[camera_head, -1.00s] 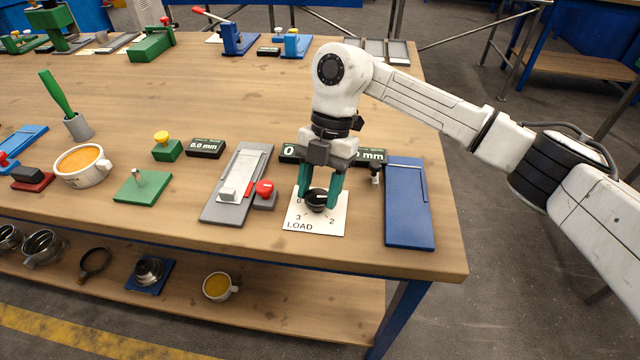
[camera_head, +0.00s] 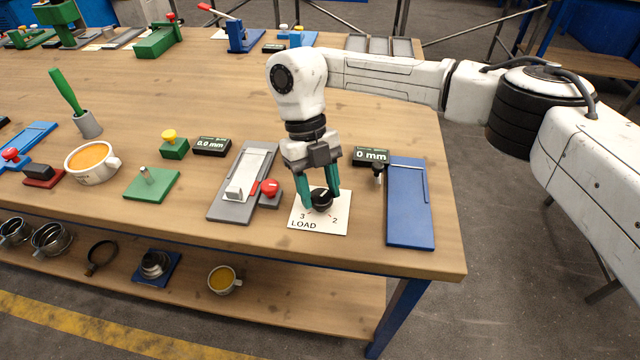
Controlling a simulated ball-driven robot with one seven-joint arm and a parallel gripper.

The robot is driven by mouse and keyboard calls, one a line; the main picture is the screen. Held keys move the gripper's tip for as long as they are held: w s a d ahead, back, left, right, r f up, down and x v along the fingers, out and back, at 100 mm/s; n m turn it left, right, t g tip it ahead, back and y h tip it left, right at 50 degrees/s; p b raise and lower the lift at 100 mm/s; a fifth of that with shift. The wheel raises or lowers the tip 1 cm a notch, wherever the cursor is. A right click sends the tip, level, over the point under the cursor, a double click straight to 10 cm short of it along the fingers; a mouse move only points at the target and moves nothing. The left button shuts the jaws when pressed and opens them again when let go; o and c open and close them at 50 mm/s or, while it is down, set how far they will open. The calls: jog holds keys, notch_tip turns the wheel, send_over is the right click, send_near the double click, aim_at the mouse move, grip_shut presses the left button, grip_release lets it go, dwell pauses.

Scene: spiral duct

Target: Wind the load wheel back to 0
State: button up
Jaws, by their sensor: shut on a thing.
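The load wheel (camera_head: 321,201) is a black round knob on a white square card (camera_head: 323,226) marked LOAD, near the table's front right. The figures 3 and 2 show on the card's near part. The 0 is hidden behind my gripper. My gripper (camera_head: 320,199) points down with its two green fingers on either side of the knob, shut on it. A pale mark shows on the knob's top, but it is too small to tell which figure it points at.
A grey slide plate (camera_head: 243,180) and a red button (camera_head: 269,189) stand close on the left. A blue plate (camera_head: 409,205) lies on the right. A black "0 mm" display (camera_head: 371,156) stands behind. The table's front edge is near.

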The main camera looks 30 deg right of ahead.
jog(key=n+h, duration=0.1)
jog(key=n, duration=0.3)
jog(key=shift+a+r+n+h+p, duration=0.15)
jog(key=shift+a+n+h+p, duration=0.05)
jog(key=shift+n+h+p, duration=0.2)
jog(key=n+t+h, duration=0.1)
jog(key=n, duration=0.1)
jog(key=n+p, duration=0.1)
jog(key=n, duration=0.2)
jog(key=shift+s+a+t+h, duration=0.1)
jog(key=shift+s+t+h, duration=0.1)
jog(key=shift+t+h, duration=0.2)
jog(key=n, duration=0.2)
jog(key=n+t, duration=0.1)
jog(key=n, duration=0.2)
jog(key=shift+s+a+t+h+p, duration=0.1)
jog(key=shift+t+h+p, duration=0.2)
jog(key=shift+h, duration=0.1)
jog(key=n+t, duration=0.1)
jog(key=n, duration=0.3)
jog(key=shift+s+n+t, duration=0.15)
jog(key=shift+n+t, duration=0.25)
jog(key=o, duration=1)
jog(key=v, duration=1)
jog(key=shift+s+a+r, duration=0.15)
jog(key=shift+a+r, duration=0.05)
